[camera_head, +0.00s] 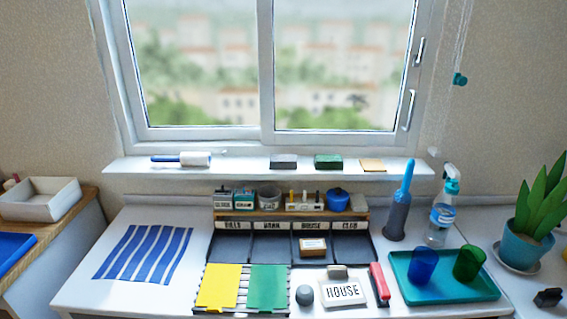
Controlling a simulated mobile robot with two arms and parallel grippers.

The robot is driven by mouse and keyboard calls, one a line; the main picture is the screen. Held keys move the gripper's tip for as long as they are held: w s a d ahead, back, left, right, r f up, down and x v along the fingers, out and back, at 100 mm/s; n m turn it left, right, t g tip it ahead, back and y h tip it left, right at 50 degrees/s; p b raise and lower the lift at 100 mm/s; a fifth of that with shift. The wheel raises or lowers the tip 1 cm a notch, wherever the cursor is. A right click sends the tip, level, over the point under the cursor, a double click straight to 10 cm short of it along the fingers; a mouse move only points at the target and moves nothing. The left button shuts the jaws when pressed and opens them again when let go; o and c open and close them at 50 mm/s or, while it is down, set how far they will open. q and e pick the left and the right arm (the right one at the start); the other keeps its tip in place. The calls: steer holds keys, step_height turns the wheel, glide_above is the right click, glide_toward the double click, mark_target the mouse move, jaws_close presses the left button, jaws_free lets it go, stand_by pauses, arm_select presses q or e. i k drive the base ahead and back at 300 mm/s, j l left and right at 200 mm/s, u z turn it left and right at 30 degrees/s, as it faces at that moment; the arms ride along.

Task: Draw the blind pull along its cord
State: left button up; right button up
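The blind pull (460,79) is a small teal piece on a thin pale cord (464,40). The cord hangs on the wall to the right of the window, and the pull sits in the upper right of the head view. The cord runs up out of the frame; below the pull a faint line continues down toward the right end of the sill. Nothing is touching the pull. Neither of my grippers is in view.
Below the cord, a spray bottle (442,212) and a blue-handled brush in a grey holder (398,205) stand upright. A potted plant (520,245) is at right. A white sill (240,168) holds small items. A teal tray (478,290) carries two cups.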

mark_target(458, 80)
steer(key=i+l+z, duration=0.1)
steer(key=i+z, duration=0.25)
steer(key=z, duration=0.15)
steer(key=i+z, duration=0.3)
steer(key=z, duration=0.2)
